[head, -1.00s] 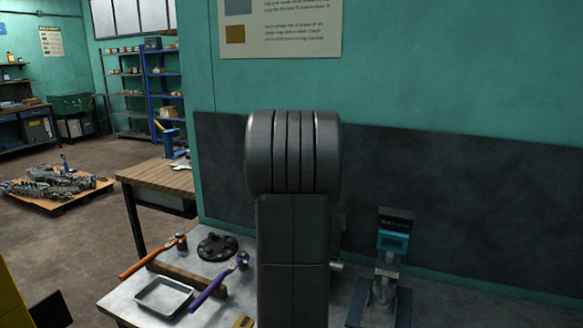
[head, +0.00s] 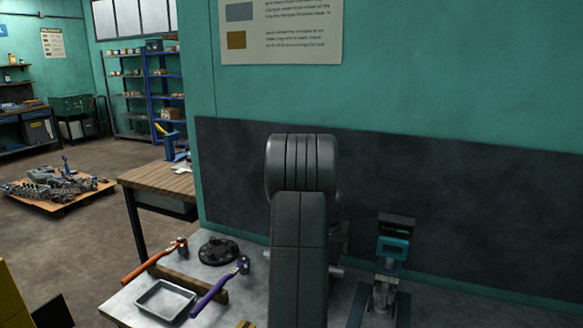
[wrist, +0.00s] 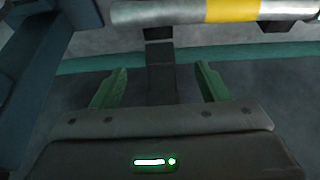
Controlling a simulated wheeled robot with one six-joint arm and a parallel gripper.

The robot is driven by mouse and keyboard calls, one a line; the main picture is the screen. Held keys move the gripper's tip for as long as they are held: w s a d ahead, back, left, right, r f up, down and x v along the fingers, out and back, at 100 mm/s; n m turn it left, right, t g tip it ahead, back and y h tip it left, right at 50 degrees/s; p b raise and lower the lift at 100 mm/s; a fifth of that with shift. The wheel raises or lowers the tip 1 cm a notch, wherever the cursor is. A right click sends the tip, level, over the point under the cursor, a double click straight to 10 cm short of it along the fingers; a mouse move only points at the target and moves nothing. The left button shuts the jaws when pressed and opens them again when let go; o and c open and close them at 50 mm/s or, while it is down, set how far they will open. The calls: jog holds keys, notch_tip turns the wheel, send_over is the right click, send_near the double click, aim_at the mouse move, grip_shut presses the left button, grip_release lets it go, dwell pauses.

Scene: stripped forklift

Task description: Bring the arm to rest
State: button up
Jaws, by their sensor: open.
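My gripper (wrist: 160,88) shows in the wrist view, its two green fingers spread apart with nothing between them. Beyond the fingers are a dark upright piece and a grey metal bar with a yellow band (wrist: 232,11). In the head view my dark grey arm rises in front of the bench and hides my gripper and part of the bench top behind it.
On the metal bench (head: 125,304) are an orange-handled tool (head: 150,264), a purple-handled tool (head: 215,290), a black round part (head: 218,251) and a shallow tray (head: 164,300). A device with a teal display (head: 393,247) stands right of my arm. A wooden-topped table (head: 160,178) stands behind left.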

jog(key=shift+s+a+f+b, duration=0.15)
jog(key=shift+s+b, duration=0.25)
jog(key=v, duration=1.4)
jog(key=x, duration=1.3)
jog(key=shift+s+f, duration=0.15)
jog(key=shift+f, duration=0.05)
jog(key=w+d+p, duration=0.1)
jog(key=w, duration=0.1)
jog(key=w+p, duration=0.2)
jog(key=w+d+r+p, duration=0.1)
jog(key=w+p, duration=0.1)
jog(key=shift+w+d, duration=0.35)
jog(key=shift+w+d+r, duration=0.15)
jog(key=shift+w+r, duration=0.1)
jog(key=s+a+r+b, duration=0.2)
jog(key=s+a+r, duration=0.2)
jog(key=s+r, duration=0.5)
jog(key=shift+r+b, duration=0.3)
jog(key=shift+r, duration=0.9)
